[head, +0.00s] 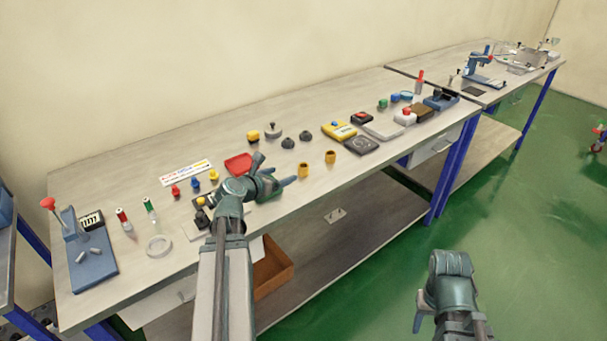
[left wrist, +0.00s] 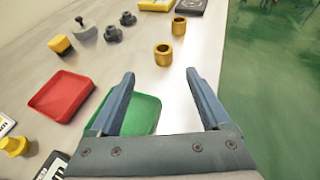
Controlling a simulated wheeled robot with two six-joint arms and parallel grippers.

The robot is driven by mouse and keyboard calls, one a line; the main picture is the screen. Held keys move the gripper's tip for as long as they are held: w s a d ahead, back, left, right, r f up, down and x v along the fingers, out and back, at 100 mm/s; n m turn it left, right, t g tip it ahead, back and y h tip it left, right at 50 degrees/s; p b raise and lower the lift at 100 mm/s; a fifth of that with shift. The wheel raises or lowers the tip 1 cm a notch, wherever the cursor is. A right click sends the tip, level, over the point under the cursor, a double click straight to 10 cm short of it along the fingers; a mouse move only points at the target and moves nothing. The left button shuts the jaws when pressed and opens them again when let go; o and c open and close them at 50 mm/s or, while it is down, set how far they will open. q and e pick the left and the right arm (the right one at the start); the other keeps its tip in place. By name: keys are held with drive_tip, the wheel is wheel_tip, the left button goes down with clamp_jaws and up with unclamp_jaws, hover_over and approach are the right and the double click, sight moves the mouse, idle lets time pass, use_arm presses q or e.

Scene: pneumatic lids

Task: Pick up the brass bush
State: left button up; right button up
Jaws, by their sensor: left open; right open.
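Two brass-coloured ring-like bushes stand on the bench near its front edge. The nearer bush (head: 304,170) is just right of my left gripper in the head view, and it also shows in the left wrist view (left wrist: 163,55). The farther bush (head: 330,157) stands beyond it, and in the left wrist view (left wrist: 179,26) it is nearer the bench edge. My left gripper (head: 276,172) is open and empty, its fingers (left wrist: 160,95) over a green tray and pointing toward the nearer bush, apart from it. My right gripper (head: 420,318) is open and empty over the green floor, away from the bench.
A red tray (head: 239,164) and a green tray (left wrist: 143,114) lie by my left gripper. A yellow-and-black part (head: 253,136) and dark knobs (head: 288,142) stand behind the bushes. A yellow device (head: 338,130) lies farther right. The bench's front edge is close to the bushes.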

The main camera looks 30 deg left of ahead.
sight(300, 169)
use_arm(q)
drive_tip(key=b+x, duration=0.3)
drive_tip(key=x, duration=0.4)
drive_tip(key=shift+w+f, duration=0.2)
drive_tip(key=shift+f, duration=0.05)
drive_tip(key=shift+w+d+f, duration=0.1)
drive_tip(key=shift+w+f, duration=0.05)
drive_tip(key=shift+w, duration=0.4)
drive_tip(key=shift+w, duration=0.1)
drive_tip(key=b+x, duration=0.2)
drive_tip(key=x, duration=0.2)
drive_tip(key=shift+w+d+f, duration=0.1)
drive_tip(key=shift+d+f, duration=0.05)
drive_tip(key=shift+f, duration=0.1)
drive_tip(key=shift+w+f, duration=0.1)
drive_tip(key=shift+w, duration=0.25)
drive_tip(key=shift+c, duration=0.4)
clamp_jaws()
